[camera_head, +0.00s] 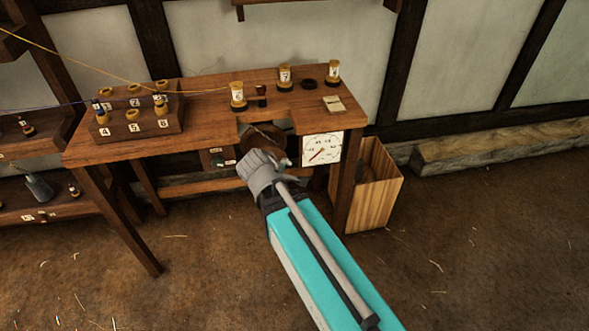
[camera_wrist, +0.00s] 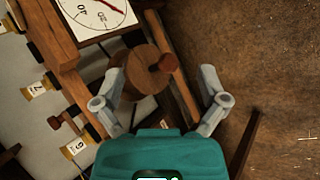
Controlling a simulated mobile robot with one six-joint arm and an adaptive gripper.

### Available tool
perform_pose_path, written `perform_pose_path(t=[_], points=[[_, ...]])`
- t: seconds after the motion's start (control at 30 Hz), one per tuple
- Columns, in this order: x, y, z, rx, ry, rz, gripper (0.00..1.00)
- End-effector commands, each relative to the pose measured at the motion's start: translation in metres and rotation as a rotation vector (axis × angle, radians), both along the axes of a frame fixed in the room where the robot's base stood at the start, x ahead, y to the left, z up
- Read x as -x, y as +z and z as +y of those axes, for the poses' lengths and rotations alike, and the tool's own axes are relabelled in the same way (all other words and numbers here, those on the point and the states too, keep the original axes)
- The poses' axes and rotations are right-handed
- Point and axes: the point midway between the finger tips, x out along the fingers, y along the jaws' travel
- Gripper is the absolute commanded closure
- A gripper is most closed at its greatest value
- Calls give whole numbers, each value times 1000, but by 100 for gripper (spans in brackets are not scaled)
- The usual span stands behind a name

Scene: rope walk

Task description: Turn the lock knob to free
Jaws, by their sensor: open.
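A small dark panel (camera_head: 213,161) with pale labels sits under the front of the wooden bench. A lock knob may be on it, but it is too small to tell its setting. My gripper (camera_head: 262,163) is in front of the bench, right of that panel, and partly hides a dark round wheel (camera_head: 262,135). In the wrist view my gripper (camera_wrist: 161,78) is open, with a round wooden disc (camera_wrist: 136,72) and a red-brown knob (camera_wrist: 164,63) seen beyond and between its fingers. Nothing is held. I cannot tell whether the fingers touch the disc.
Labelled spools (camera_head: 237,97) and a numbered rack (camera_head: 130,127) stand on the bench (camera_head: 190,100). Bench legs flank the gripper. The floor (camera_head: 470,260) at right is clear.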

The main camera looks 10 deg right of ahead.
Motion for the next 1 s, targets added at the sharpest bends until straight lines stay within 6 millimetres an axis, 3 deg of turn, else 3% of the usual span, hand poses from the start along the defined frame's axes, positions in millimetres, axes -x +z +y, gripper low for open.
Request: perform_pose_path(t=[0.5, 1.0], points=[[23, 23, -18, -226, -255, 44, 7], [29, 24, -20, -275, -313, 56, 7]])
